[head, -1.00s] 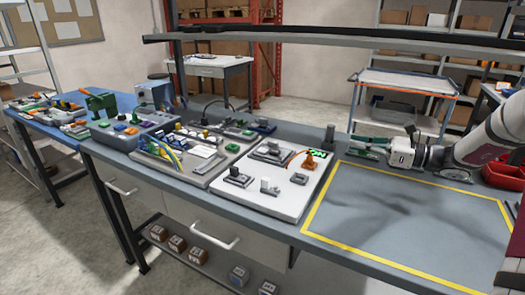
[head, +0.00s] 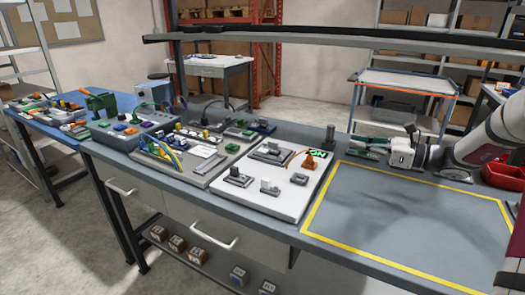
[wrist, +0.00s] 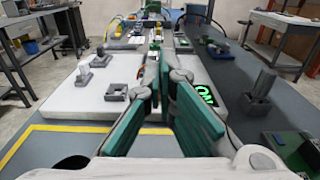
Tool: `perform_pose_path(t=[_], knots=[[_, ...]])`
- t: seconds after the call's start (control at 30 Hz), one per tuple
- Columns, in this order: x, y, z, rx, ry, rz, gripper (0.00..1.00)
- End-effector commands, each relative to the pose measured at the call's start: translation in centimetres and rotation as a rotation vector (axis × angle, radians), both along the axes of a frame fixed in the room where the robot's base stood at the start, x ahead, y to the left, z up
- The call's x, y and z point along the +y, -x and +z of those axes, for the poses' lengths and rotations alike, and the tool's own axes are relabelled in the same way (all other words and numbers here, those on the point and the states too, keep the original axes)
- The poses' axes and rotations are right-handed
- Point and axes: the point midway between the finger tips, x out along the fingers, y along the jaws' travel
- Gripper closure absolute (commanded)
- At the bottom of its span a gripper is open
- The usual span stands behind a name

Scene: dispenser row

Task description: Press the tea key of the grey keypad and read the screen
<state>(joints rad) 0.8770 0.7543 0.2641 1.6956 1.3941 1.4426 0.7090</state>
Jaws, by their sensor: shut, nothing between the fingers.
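My gripper (head: 357,144) has green fingers and is held low over the back of the bench, right of the white board. In the wrist view its fingers (wrist: 164,72) are shut and hold nothing. A grey box (head: 132,127) with coloured parts on top stands at the bench's left; I cannot tell whether it is the grey keypad, and no tea key can be made out. A small dark panel with bright green marks (head: 317,154) sits at the white board's back right. It also shows beside my right finger (wrist: 206,94), partly hidden; its marks are not clearly readable.
The white board (head: 283,207) carries several grey fixtures and an orange part (head: 309,162). A grey board with wires lies left of it. A dark upright post (head: 330,133) stands near my gripper. The yellow-outlined area (head: 400,215) is clear. Red bins (head: 501,175) stand right.

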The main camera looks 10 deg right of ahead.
Motion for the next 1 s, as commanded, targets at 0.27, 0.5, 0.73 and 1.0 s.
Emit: perform_pose_path(t=[0.27, 0.5, 0.73, 1.0], knots=[[1.3, 0.5, 0.6, -0.004, 0.041, 0.030, 1.00], [9.8, 5.5, 3.8, -0.051, 0.361, 0.256, 1.00], [16.8, 14.2, 6.3, -0.173, 0.767, 0.544, 1.00], [19.8, 25.0, 8.4, -0.389, 1.210, 0.861, 1.00]])
